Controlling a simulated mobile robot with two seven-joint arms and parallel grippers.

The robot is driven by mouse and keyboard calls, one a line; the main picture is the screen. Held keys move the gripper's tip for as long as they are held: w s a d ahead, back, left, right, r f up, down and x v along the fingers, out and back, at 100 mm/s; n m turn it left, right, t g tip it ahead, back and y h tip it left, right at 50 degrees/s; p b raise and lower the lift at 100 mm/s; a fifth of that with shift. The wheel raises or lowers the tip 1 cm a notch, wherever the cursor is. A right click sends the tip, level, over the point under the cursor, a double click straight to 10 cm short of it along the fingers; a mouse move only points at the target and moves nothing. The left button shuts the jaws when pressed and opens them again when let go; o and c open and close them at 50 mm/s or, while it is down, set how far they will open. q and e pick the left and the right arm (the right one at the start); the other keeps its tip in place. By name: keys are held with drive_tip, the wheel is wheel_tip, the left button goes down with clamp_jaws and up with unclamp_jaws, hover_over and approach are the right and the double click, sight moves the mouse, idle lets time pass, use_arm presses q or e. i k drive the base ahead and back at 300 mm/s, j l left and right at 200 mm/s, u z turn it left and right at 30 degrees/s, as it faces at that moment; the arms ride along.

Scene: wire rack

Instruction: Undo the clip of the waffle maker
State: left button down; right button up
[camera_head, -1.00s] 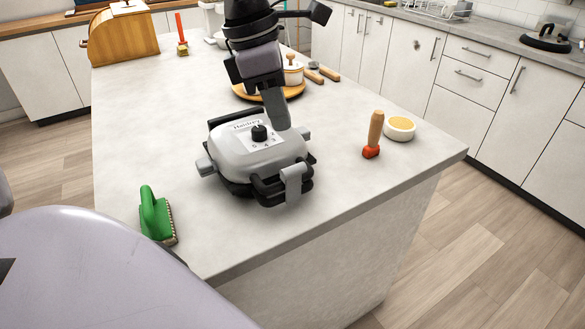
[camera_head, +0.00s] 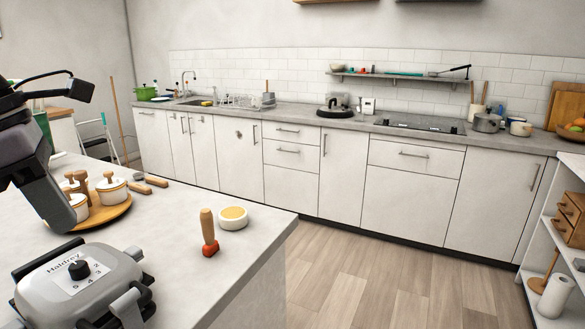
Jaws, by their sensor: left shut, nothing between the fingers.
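The waffle maker (camera_head: 80,285) is a grey, closed appliance with a black dial, on the island worktop at the lower left. It is partly cut off by the bottom edge. Its grey clip (camera_head: 128,306) sits at the front by the black handle and looks fastened, though its lower end is out of frame. My left gripper (camera_head: 62,222) comes in from the left edge. Its fingers are shut and empty, and appear just above and behind the waffle maker's lid, apart from the clip. My right gripper is not in view.
A red brush with a wooden handle (camera_head: 208,232) and a white bowl with yellow contents (camera_head: 233,218) stand right of the waffle maker. A round wooden tray (camera_head: 98,216) with white pots is behind it. The worktop (camera_head: 180,285) is clear between waffle maker and brush.

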sight(126, 308)
drive_tip(key=k+l, duration=0.75)
drive_tip(key=l, duration=0.1)
